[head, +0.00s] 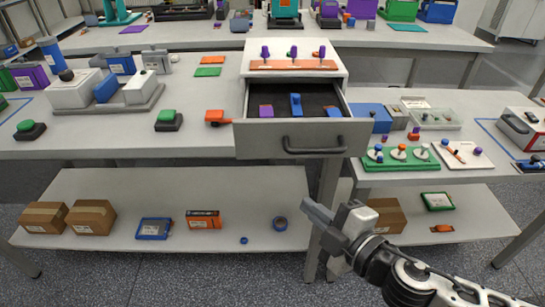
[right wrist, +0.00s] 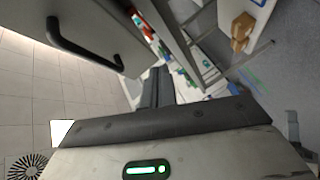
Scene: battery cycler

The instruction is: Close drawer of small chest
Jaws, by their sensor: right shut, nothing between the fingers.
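The small chest (head: 292,58) is white and stands on the workbench, with pegs on an orange strip on its top. Its drawer (head: 247,139) is pulled out toward me, and its light grey front has a dark bar handle (head: 313,148). Inside the drawer lie a purple piece, a blue piece and another blue piece on a dark lining. The handle (right wrist: 82,45) also shows at the upper left of the right wrist view. My right gripper (head: 308,206) is shut and empty, below the drawer front and apart from it. My left gripper is not in view.
The bench (head: 100,140) left of the drawer holds grey fixtures and an orange tool (head: 215,117) close beside it. A lower shelf (head: 100,190) holds boxes (head: 92,217) and small parts. The right bench carries a green tray (head: 401,160). Free floor lies in front.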

